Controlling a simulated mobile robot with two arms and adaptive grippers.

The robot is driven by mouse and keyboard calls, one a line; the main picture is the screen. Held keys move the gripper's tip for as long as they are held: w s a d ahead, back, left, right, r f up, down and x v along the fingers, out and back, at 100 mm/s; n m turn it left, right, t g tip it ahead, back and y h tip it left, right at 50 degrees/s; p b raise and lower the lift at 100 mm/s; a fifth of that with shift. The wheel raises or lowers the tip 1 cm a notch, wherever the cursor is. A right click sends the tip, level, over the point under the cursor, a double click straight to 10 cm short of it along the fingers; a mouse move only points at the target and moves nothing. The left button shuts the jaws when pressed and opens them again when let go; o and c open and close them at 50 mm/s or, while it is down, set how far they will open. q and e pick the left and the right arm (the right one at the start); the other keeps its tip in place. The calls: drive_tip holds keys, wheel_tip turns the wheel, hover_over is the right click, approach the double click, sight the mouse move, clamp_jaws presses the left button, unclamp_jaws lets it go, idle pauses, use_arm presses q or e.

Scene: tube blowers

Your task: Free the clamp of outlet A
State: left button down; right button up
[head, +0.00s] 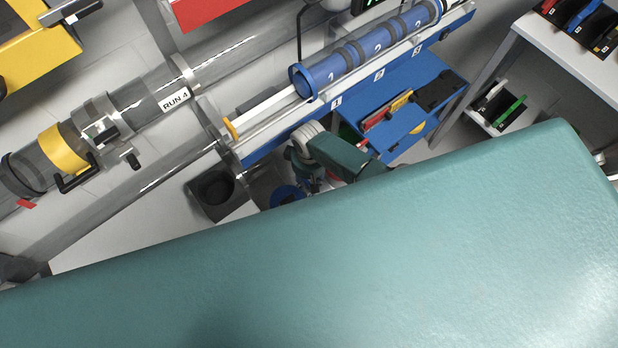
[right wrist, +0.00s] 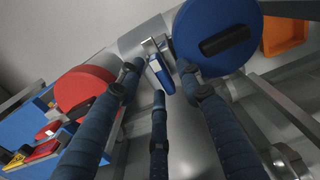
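In the right wrist view, a small metal clamp with a blue lever (right wrist: 161,72) sits between a red round cap (right wrist: 84,90) and a large blue round cap (right wrist: 214,32). No letter shows on it, so I cannot tell which outlet it belongs to. My right gripper (right wrist: 159,78) has its three dark blue fingers spread, with the clamp lever showing between the fingertips. I cannot tell whether a finger touches it. In the head view, a teal arm link of mine (head: 345,155) reaches down by the blue bench; its gripper is not clear. My left gripper is not in view.
In the head view, a clear tube labelled RUN 4 (head: 175,99) carries a yellow band (head: 62,150). A numbered blue cylinder (head: 365,50) lies on a rail. A dark grey box (head: 215,190) stands below. In the wrist view, an orange tray (right wrist: 285,35) is upper right.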

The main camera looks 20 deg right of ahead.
drive_tip(key=shift+r, duration=0.1)
wheel_tip(320, 180, up, 12)
idle(0.5)
idle(0.4)
